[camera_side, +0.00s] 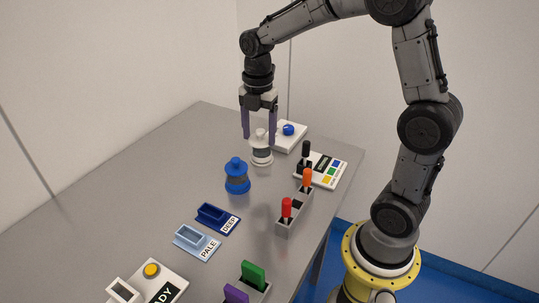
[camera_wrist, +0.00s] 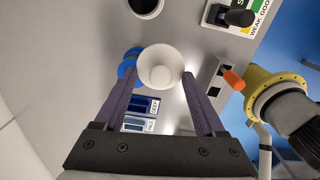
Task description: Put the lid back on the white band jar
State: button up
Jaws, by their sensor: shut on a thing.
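My gripper (camera_side: 260,137) is shut on a white round lid with a knob (camera_wrist: 160,68), seen between its fingertips in the wrist view. In the side view the lid (camera_side: 261,134) is over the white band jar (camera_side: 261,157), a small grey jar with white bands. In the wrist view a dark round opening with a pale rim (camera_wrist: 145,6), apparently this jar's mouth, shows beyond the lid, partly cut by the top edge. The lid is off that opening; the gap's height is hard to judge.
A blue lidded jar (camera_side: 237,178) stands close by, nearer the camera. A white box with a blue knob (camera_side: 290,135) is behind; a lever panel (camera_side: 326,170) and lever block (camera_side: 287,222) are right. DEEP (camera_side: 218,219) and PALE (camera_side: 197,242) trays lie in front. The table's left is clear.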

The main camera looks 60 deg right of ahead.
jog(key=w+d+m, duration=0.1)
jog(key=w+d, duration=0.4)
jog(key=d, duration=0.2)
jog(key=shift+s+d+f, duration=0.1)
jog(key=shift+d+f, duration=0.1)
jog(key=shift+f, duration=1.45)
jog(key=shift+s+d+f, duration=0.1)
jog(key=shift+d+f, duration=0.1)
jog(key=shift+f, duration=1.45)
jog(key=shift+f, duration=0.2)
jog(key=o, duration=1.3)
jog(key=shift+r, duration=0.1)
jog(key=shift+r, duration=3.45)
